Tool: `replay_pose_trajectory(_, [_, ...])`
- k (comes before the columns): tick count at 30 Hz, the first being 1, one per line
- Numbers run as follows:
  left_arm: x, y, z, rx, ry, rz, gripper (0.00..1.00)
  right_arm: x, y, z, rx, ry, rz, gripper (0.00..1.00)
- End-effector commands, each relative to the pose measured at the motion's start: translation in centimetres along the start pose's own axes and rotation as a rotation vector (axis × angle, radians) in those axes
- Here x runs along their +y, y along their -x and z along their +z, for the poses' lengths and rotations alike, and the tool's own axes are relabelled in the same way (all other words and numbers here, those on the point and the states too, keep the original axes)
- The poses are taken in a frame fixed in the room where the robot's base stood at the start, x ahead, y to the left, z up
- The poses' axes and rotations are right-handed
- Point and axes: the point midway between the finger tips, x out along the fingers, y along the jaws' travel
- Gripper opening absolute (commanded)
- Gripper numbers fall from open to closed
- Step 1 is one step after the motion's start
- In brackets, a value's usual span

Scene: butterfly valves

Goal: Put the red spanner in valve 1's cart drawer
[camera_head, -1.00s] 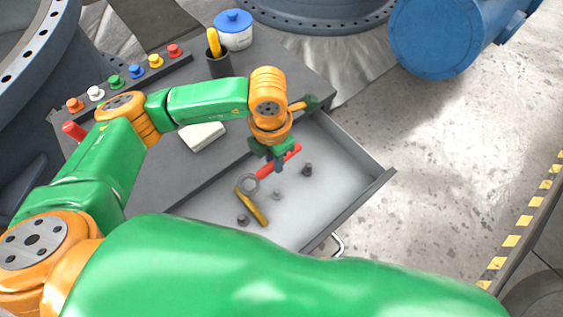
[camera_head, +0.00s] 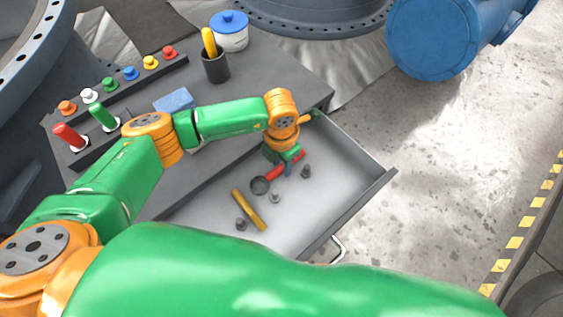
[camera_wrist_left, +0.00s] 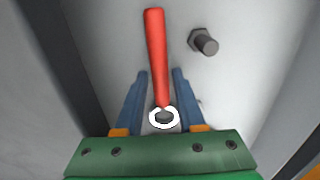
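The red spanner (camera_head: 287,165) is inside the pulled-out grey cart drawer (camera_head: 345,158) and seems to lie on its floor. My left gripper (camera_head: 288,170) is low in the drawer, right over the spanner. In the left wrist view the spanner's red handle (camera_wrist_left: 156,50) runs between the two blue fingers (camera_wrist_left: 160,72), with a gap on each side, so the gripper is open. Its pale ring shows nearer the palm. No valve number is readable on the cart. My right gripper is not in view.
The cart top holds a dark cup (camera_head: 214,67), a blue-lidded jar (camera_head: 230,32), a blue block (camera_head: 173,101) and a knob rack. Free floor is at right.

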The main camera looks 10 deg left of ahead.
Motion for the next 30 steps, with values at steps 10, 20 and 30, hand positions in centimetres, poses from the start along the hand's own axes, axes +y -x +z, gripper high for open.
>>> replay_pose_trajectory(10, [-0.3,-0.2,-0.4,0.012,-0.001,-0.009,0.55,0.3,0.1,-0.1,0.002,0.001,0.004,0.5])
replay_pose_trajectory(20, [-0.1,7.8,-0.1,0.003,-0.002,-0.004,0.55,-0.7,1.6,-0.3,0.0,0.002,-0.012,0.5])
replay_pose_trajectory(30, [-0.1,12.4,-0.1,0.007,-0.001,-0.004,0.55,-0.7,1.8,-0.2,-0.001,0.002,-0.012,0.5])
